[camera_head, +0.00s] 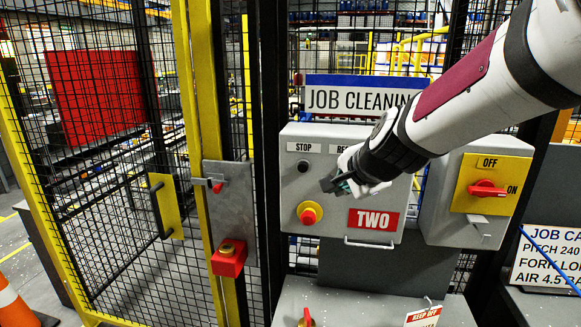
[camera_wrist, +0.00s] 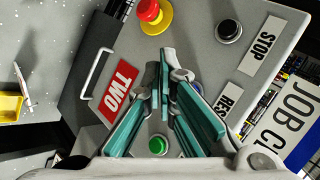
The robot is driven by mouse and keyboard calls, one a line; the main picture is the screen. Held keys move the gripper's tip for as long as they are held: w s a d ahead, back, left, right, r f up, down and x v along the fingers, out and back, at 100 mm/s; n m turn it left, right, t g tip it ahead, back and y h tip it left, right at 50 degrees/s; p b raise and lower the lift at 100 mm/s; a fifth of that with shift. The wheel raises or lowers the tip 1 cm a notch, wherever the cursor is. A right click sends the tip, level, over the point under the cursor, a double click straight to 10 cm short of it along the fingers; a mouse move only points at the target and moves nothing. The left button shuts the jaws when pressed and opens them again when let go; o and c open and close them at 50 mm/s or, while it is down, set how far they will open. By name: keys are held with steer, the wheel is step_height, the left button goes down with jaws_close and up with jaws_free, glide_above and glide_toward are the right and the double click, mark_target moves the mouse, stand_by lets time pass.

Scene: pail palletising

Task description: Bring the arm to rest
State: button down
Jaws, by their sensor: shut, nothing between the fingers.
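My arm reaches in from the upper right in the head view, and my gripper (camera_head: 333,185) is in front of the grey control box (camera_head: 335,233). In the wrist view my gripper (camera_wrist: 164,62) is shut, with its teal-padded fingers together and nothing between them. The box carries a black STOP button (camera_head: 302,166), a red emergency button on a yellow base (camera_head: 309,213) and a red TWO label (camera_head: 373,219). In the wrist view a green button (camera_wrist: 158,145) and part of a blue button (camera_wrist: 196,87) show near the fingers. I cannot tell whether the fingertips touch the box.
A box with a red switch on a yellow plate (camera_head: 487,188) is to the right. A yellow and black mesh gate (camera_head: 100,150) stands at left, with a red lock box (camera_head: 229,260) on its post. A traffic cone (camera_head: 12,303) is at lower left. A grey ledge (camera_head: 360,304) lies below.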

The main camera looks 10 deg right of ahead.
steer(key=s+d+n+g+h, duration=0.1)
steer(key=s+n+g, duration=0.3)
steer(key=s+n, duration=1)
steer(key=s, duration=1.4)
steer(key=shift+d, duration=0.3)
